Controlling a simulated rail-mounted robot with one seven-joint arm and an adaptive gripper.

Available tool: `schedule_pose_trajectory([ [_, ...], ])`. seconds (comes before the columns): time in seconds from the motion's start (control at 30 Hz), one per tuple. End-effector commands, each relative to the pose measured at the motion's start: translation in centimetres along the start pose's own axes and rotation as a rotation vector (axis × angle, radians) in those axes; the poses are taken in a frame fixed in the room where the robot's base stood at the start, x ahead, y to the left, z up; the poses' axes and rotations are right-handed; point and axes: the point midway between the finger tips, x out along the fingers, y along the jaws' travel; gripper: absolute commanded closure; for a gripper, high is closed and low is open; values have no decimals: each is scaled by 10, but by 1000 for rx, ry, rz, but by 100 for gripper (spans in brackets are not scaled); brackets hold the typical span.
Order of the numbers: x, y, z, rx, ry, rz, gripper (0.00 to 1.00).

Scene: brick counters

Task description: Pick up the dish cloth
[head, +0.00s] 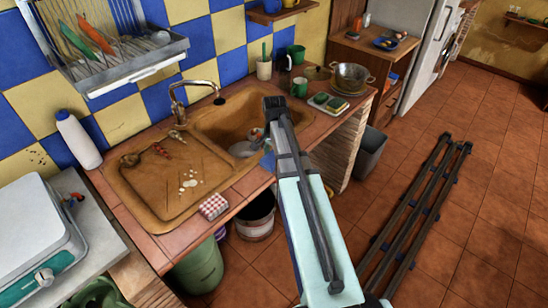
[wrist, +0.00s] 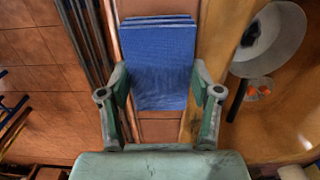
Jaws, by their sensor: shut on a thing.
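The dish cloth (wrist: 158,65) is a blue, folded, roughly rectangular cloth. In the wrist view it lies between the two fingers of my gripper (wrist: 161,92), which is shut on it. In the head view a small part of the blue cloth (head: 267,162) shows at the counter's front edge beside the sink, left of my arm. The rest of it and my fingers are hidden behind my arm there. I cannot tell whether the cloth still touches the counter.
A brown sink (head: 225,125) with dishes in its basin is beside the cloth. A red-checked item (head: 214,206) sits on the front edge. A metal colander (head: 351,77), green mug (head: 299,87) and sponge dish (head: 328,103) stand at the right. A bucket (head: 256,218) stands below.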

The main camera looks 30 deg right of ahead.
Motion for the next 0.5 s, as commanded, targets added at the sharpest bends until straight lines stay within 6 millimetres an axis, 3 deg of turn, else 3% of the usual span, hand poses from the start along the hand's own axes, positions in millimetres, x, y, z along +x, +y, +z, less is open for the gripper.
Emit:
schedule_pose_trajectory([
  [0.27,-30,-1,-1,0,3,-3,66],
  [0.5,-85,-1,-1,0,3,-4,66],
])
